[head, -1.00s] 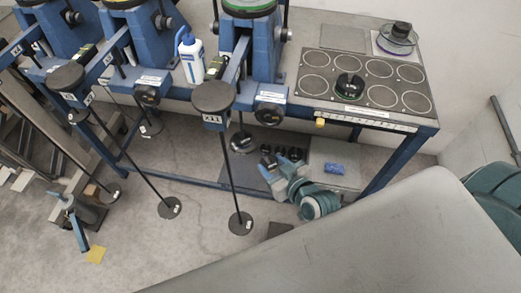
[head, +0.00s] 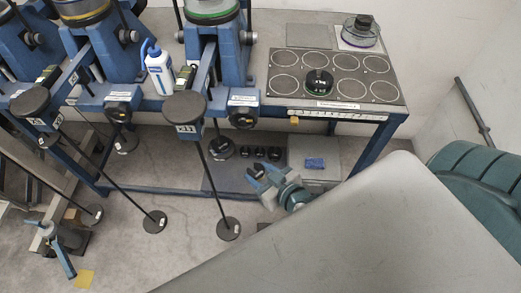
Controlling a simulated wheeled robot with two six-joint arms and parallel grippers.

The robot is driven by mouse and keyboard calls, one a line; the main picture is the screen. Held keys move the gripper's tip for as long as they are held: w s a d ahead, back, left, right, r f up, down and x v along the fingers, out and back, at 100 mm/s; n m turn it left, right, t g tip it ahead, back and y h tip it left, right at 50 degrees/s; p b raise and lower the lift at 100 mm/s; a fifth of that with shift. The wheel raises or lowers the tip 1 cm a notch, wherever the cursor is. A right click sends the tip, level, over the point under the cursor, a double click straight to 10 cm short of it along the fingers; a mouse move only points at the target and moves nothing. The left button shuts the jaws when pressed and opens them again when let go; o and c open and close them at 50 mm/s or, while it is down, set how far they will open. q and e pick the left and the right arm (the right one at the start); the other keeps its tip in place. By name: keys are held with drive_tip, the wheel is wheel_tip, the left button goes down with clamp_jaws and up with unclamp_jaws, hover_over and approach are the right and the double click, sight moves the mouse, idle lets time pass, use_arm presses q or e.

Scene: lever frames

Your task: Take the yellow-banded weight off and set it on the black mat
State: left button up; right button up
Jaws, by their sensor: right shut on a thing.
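My right gripper (head: 258,173) reaches in from the right with blue fingers, low in front of the bench's lower shelf. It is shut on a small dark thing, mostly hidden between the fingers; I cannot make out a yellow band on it. A dark mat (head: 221,180) lies on the lower shelf, left of the gripper. A large dark disc weight (head: 222,148) and several small black weights (head: 260,152) stand behind the gripper. One lever frame has a yellow ring (head: 84,14) at its top. My left gripper is not in view.
Hanger rods with round feet (head: 228,229) stand in front of the bench. A green-banded black weight (head: 318,82) sits on the circled plate (head: 386,91). A white bottle (head: 159,71) stands between frames. A grey tray (head: 326,152) with a blue cloth is on the lower shelf.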

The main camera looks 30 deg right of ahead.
drive_tip(key=shift+s+d+b, duration=0.1)
drive_tip(key=shift+s+d, duration=0.1)
drive_tip(key=shift+s, duration=0.75)
drive_tip(key=shift+s+d+b, duration=0.1)
drive_tip(key=shift+s+d, duration=0.1)
drive_tip(key=shift+s, duration=0.8)
drive_tip(key=shift+s+d+b, duration=0.1)
drive_tip(key=shift+s+d, duration=0.1)
drive_tip(key=shift+s, duration=0.75)
